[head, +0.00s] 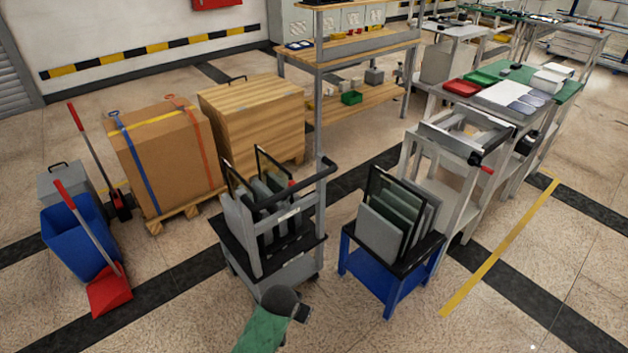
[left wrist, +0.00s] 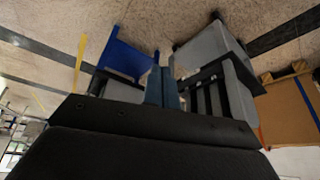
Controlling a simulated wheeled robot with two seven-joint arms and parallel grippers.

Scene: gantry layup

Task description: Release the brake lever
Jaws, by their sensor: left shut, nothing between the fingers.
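A grey cart (head: 262,272) with a black push handle stands in the middle of the head view and holds several upright panels. A small red tip (head: 291,184) shows by its handle; I cannot tell whether it is the brake lever. Another red-ended handle (head: 486,169) sticks out from the grey bench on the right. My left gripper (head: 303,312) is in front of the cart, apart from it, partly hidden by its dark wrist. In the left wrist view its fingers (left wrist: 162,88) are together and empty. My right gripper is in neither view.
A blue stand (head: 388,284) with panels stands right of the cart. Boxes on a pallet (head: 172,214), a blue bin (head: 76,238) and a red dustpan (head: 108,290) are to the left. The floor (head: 500,310) at the front right is clear.

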